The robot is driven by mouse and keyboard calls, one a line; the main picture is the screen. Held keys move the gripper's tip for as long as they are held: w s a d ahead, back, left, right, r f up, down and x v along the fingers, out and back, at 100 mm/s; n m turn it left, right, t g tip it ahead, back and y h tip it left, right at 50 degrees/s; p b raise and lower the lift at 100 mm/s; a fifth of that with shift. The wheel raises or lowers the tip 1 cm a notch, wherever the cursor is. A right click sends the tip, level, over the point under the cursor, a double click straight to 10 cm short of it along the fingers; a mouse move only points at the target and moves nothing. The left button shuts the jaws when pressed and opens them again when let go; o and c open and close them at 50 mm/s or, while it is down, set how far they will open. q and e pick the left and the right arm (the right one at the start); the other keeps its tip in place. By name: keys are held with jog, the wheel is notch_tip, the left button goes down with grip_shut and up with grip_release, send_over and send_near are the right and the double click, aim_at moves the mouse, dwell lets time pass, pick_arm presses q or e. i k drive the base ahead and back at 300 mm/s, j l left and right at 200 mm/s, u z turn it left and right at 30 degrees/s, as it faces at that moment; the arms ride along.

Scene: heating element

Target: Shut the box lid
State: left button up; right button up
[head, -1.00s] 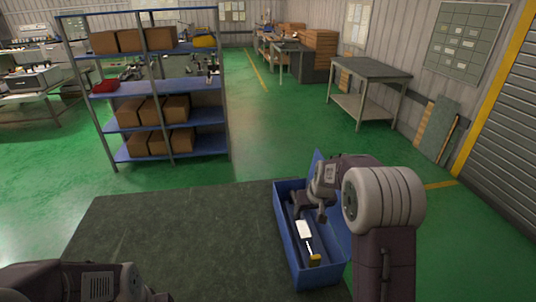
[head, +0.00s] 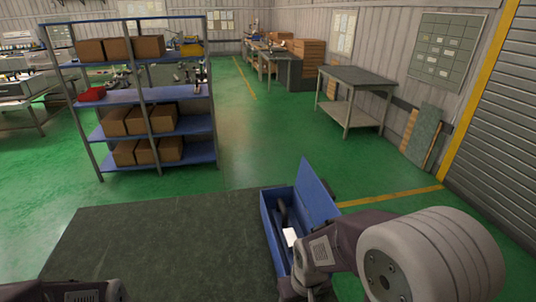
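The blue box (head: 267,222) stands at the right edge of the dark table. Its lid (head: 317,193) is open, standing up along the right side and leaning a little outward. Inside lie a white piece (head: 290,237) and a dark item (head: 282,212); my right arm hides the box's near end. My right gripper (head: 304,294) is low at that near end, partly cut off by the bottom edge, and its fingers cannot be made out. Part of my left arm shows at the bottom left; its gripper is out of view.
The dark table top (head: 160,240) is clear to the left of the box. A blue shelf with cardboard boxes (head: 138,120) stands behind on the green floor. A grey workbench (head: 355,78) stands farther back right.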

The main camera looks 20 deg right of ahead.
aim_at(318, 199)
jog(key=k+l, duration=0.1)
jog(key=l, duration=0.25)
jog(key=k+l+u, duration=0.1)
jog(key=l, duration=0.3)
jog(key=k+l, duration=0.15)
jog(key=l, duration=0.2)
jog(key=k+l+u, duration=0.1)
jog(key=l, duration=0.25)
jog(key=k+l+u, duration=0.1)
jog(key=l, duration=0.25)
jog(key=k+l, duration=0.15)
jog(key=l, duration=0.2)
